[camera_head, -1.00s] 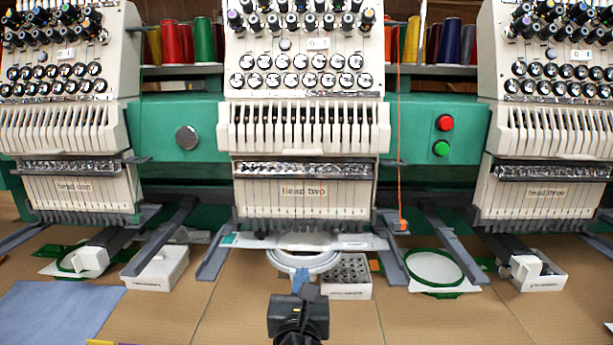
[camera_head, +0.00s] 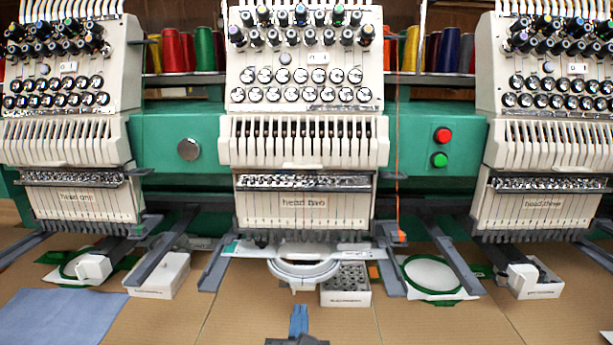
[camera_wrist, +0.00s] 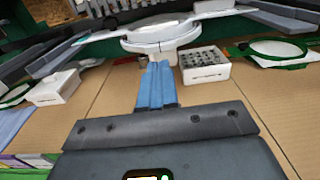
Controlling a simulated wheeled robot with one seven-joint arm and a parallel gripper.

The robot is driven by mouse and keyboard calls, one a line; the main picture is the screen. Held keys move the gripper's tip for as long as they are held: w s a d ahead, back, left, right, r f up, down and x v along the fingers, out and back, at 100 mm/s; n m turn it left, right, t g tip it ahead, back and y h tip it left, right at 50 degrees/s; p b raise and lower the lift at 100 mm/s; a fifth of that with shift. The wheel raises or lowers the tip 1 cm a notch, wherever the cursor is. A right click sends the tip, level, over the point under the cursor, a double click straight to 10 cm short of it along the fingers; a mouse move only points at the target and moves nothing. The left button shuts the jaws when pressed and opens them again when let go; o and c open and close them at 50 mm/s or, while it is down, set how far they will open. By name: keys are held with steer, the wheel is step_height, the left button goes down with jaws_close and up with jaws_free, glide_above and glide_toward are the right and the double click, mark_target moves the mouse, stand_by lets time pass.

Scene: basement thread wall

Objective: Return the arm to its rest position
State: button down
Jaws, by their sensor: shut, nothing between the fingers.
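My gripper (camera_head: 298,318) is at the bottom middle of the head view, over the brown tabletop. Its blue fingers (camera_wrist: 157,85) are together and empty in the wrist view, pointing toward the machine. Ahead of the fingertips is the white round hoop (camera_head: 304,272) under the middle sewing head, marked "head two" (camera_head: 304,203). The fingers are apart from the hoop. Most of my arm is below the head view's edge.
Green hoops (camera_head: 433,275) lie on either side. Dark grey rails (camera_head: 214,262) stick out from the machine. A blue cloth (camera_head: 60,314) lies at the left. The front tabletop is mostly clear.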

steer(key=shift+s, duration=0.1)
steer(key=s+d+f+m, duration=0.2)
steer(key=s+f, duration=0.1)
steer(key=s+d+f+m+g+y, duration=0.1)
steer(key=s+d+f+m, duration=0.1)
steer(key=s+d+f, duration=0.1)
steer(key=s+d+f+m+g, duration=0.1)
steer(key=s+d+f+m, duration=0.1)
steer(key=s+d+f, duration=0.1)
steer(key=shift+s+d+f, duration=0.2)
steer(key=shift+s, duration=0.2)
steer(key=s+d+f+m+g+y, duration=0.1)
steer(key=s+d+m, duration=0.25)
steer(key=s, duration=0.25)
steer(key=s+d+f+m+g, duration=0.1)
steer(key=s+d+f+m, duration=0.15)
steer(key=s+m, duration=0.3)
steer(key=s+d+r+m, duration=0.2)
steer(key=s+r+m, duration=0.2)
steer(key=s+m, duration=0.3)
steer(key=s+d+r+m+h, duration=0.1)
steer(key=s+d+r+m, duration=0.2)
steer(key=s+r+m, duration=0.2)
steer(key=s+d+r+m, duration=0.3)
steer(key=s+r+m, duration=0.1)
steer(key=s+m, duration=0.4)
steer(key=shift+s+r+m+t, duration=0.3)
steer(key=shift+s+t, duration=0.1)
steer(key=shift+s, duration=0.75)
steer(key=shift+d+f, duration=0.1)
